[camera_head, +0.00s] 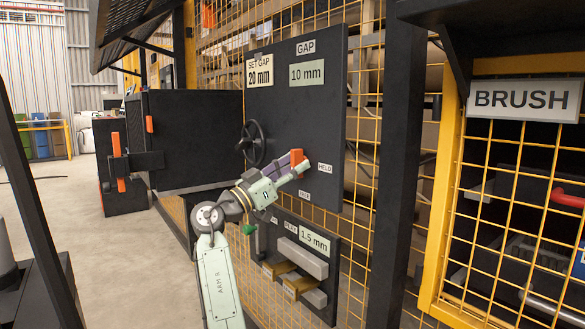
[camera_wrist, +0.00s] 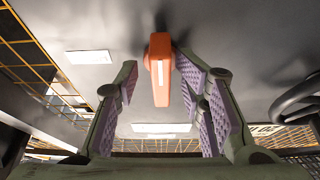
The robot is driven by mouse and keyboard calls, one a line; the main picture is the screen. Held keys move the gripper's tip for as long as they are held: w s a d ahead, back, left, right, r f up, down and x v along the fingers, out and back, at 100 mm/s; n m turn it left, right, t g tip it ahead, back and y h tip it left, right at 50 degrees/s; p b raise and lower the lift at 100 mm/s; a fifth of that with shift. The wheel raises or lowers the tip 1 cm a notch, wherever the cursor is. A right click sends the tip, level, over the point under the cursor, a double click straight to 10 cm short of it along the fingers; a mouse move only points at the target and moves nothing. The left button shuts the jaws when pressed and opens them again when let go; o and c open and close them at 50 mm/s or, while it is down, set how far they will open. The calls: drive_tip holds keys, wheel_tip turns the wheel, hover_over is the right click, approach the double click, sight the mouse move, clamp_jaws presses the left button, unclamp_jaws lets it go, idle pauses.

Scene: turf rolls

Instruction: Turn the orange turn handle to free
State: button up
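The orange turn handle (camera_head: 297,157) is on the dark upright panel, just left of a small HELD label (camera_head: 325,168). Another small label (camera_head: 305,195) sits below it; its word is too small to read surely. My gripper (camera_head: 291,170) is at the handle in the head view and covers part of it. In the wrist view the handle (camera_wrist: 161,75), with a white line along it, lies between the lilac-padded fingers of my gripper (camera_wrist: 155,88). The fingers are apart, with a visible gap on the left; the right finger is close to the handle, contact unclear.
A black handwheel (camera_head: 252,143) is left of the handle and shows at right in the wrist view (camera_wrist: 297,98). Below is a smaller panel with grey and tan bars (camera_head: 300,257). A dark post (camera_head: 398,150) and yellow mesh stand right. Open floor lies left.

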drive_tip(key=v, duration=1.2)
